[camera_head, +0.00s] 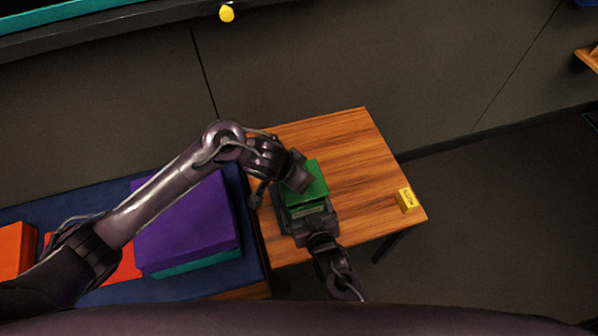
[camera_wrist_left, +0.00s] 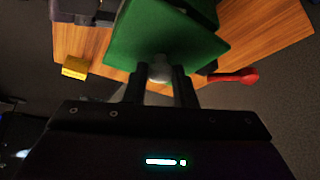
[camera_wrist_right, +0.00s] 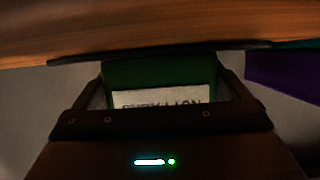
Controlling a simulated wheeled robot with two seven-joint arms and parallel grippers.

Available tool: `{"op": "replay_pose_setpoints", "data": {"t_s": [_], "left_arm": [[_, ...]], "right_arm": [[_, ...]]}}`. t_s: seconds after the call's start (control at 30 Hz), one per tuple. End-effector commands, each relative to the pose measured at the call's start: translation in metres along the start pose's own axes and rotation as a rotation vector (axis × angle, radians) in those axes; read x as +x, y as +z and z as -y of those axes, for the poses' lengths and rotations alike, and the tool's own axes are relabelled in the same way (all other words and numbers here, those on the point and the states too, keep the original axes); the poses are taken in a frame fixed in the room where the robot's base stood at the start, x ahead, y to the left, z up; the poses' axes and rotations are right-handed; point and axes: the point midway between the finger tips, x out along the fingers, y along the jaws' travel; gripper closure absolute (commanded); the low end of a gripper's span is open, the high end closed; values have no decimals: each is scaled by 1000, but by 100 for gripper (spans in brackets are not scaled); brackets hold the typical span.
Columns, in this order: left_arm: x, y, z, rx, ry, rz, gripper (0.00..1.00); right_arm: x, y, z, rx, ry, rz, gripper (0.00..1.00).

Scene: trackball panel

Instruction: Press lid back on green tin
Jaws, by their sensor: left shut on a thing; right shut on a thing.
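The green tin (camera_wrist_right: 158,73) has a white label with dark lettering and sits between the fingers of my right gripper (camera_head: 312,222), which is shut on it at the table's near side. The green lid (camera_head: 316,181) is at the top of the tin in the head view. In the left wrist view the lid (camera_wrist_left: 163,42) is a flat green square with a pale round knob (camera_wrist_left: 160,70). My left gripper (camera_wrist_left: 160,88) is shut on that knob. In the head view the left hand partly covers the lid. I cannot tell whether the lid is seated or a gap is left.
The wooden table (camera_head: 350,150) has free room behind and right of the tin. A yellow block (camera_head: 406,200) with dark marks lies near its right edge. A red item (camera_wrist_left: 235,77) shows in the left wrist view. A purple box (camera_head: 188,220) stands on the blue surface at left.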

Motion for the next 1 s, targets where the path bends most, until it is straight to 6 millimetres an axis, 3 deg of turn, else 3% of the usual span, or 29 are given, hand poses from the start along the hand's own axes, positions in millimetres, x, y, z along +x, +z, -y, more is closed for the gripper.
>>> {"op": "replay_pose_setpoints", "data": {"t_s": [0.23,1.0], "left_arm": [[12,7,0,0,0,2,100],[16,9,0,1,0,1,100]], "right_arm": [[0,0,0,0,0,1,46],[0,0,0,0,0,1,46]]}}
